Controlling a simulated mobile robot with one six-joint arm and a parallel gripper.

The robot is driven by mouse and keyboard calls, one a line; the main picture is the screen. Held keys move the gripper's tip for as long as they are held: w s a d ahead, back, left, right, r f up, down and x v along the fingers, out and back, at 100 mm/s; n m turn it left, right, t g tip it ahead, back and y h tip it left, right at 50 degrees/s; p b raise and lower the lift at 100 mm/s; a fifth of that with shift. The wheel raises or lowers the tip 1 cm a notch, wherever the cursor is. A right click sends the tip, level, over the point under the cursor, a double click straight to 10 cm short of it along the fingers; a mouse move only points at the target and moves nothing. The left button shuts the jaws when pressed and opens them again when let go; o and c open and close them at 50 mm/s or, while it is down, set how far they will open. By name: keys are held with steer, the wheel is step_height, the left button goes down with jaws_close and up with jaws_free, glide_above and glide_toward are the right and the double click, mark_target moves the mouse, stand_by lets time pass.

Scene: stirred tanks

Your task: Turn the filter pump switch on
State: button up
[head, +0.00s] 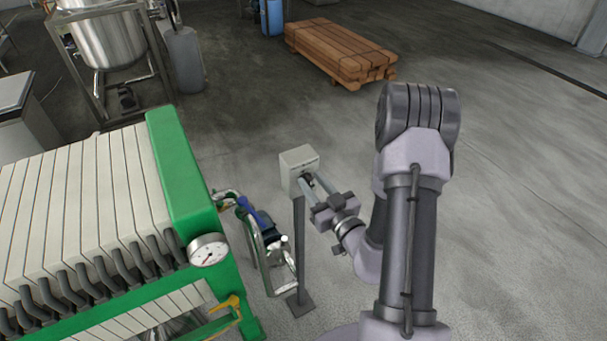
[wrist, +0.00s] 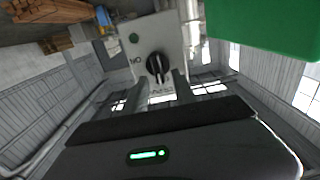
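The filter pump switch is a black rotary knob (wrist: 158,66) on the front of a pale grey box (head: 299,167). The box stands on a thin grey post beside the green filter press. In the wrist view the knob's pointer line runs nearly along the picture's vertical, slightly tilted. My gripper (head: 313,183) reaches the box's front face. In the wrist view its two fingers (wrist: 161,80) are apart, one on each side of the knob's lower part. I cannot tell whether they touch it. In the head view the knob is partly hidden by the fingers.
The green filter press (head: 180,170) with a pressure gauge (head: 208,250) stands close on the left. A pump with pipes (head: 270,240) sits between it and the post. A wooden stack (head: 340,52) lies behind. Floor to the right is clear.

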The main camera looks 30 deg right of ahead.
steer(key=shift+w, duration=0.15)
steer(key=shift+r, duration=0.1)
jaws_close()
